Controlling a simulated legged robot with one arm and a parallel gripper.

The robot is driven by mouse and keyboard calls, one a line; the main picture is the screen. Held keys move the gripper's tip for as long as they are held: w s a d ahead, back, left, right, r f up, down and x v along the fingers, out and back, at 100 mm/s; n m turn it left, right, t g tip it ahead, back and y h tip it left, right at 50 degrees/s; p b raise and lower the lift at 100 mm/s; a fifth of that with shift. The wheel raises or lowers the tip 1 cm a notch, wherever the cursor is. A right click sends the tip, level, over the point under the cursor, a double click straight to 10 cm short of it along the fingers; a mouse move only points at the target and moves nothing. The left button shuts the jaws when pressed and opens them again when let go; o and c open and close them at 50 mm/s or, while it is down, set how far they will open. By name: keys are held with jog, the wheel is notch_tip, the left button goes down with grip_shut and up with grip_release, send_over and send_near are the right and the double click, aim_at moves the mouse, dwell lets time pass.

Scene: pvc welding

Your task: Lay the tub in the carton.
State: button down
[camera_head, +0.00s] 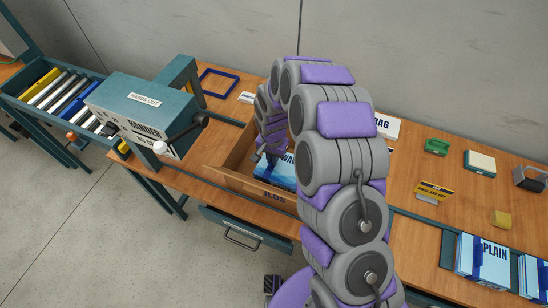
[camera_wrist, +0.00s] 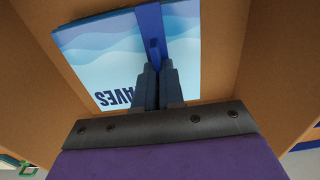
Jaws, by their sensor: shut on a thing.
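The tub (camera_head: 281,174) is pale blue with a wave pattern and dark lettering. In the wrist view the tub (camera_wrist: 105,55) has a dark blue band across it. The brown carton (camera_head: 238,183) stands open on the bench in the head view; its walls also surround the tub in the wrist view (camera_wrist: 32,75). My gripper (camera_wrist: 154,50) is shut on the tub's blue band. The tub is inside the carton's walls; I cannot tell whether it touches the floor. My arm hides the carton's right part in the head view.
A blue frame (camera_head: 218,83) lies behind. On the right are a green block (camera_head: 437,147), a yellow sign (camera_head: 432,191) and a holder of blue packs marked PLAIN (camera_head: 484,257).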

jog(key=shift+a+f, duration=0.1)
jog(key=shift+a, duration=0.45)
jog(key=c, duration=1.4)
grip_release()
jog(key=shift+a, duration=0.5)
jog(key=shift+o, duration=0.6)
jog(key=shift+d, duration=0.25)
jog(key=shift+o, duration=0.2)
jog(key=shift+d, duration=1.1)
jog(key=shift+a, duration=0.9)
notch_tip(320, 180, up, 11)
jog(key=d+p, duration=0.1)
jog(key=p, duration=0.1)
notch_tip(320, 180, up, 7)
send_over(283, 174)
jog(key=s+d+r+n, duration=0.1)
jog(key=s+d+r, duration=0.3)
jog(key=s, duration=0.6)
jog(key=s+d+r+n+g, duration=0.1)
jog(key=s+d+r, duration=0.3)
jog(key=s, duration=0.6)
jog(key=s+d+r+n, duration=0.2)
jog(key=s+d+r, duration=0.2)
jog(key=s, duration=0.7)
jog(key=shift+d+g, duration=0.3)
jog(key=shift+g, duration=0.1)
jog(key=shift+w, duration=0.1)
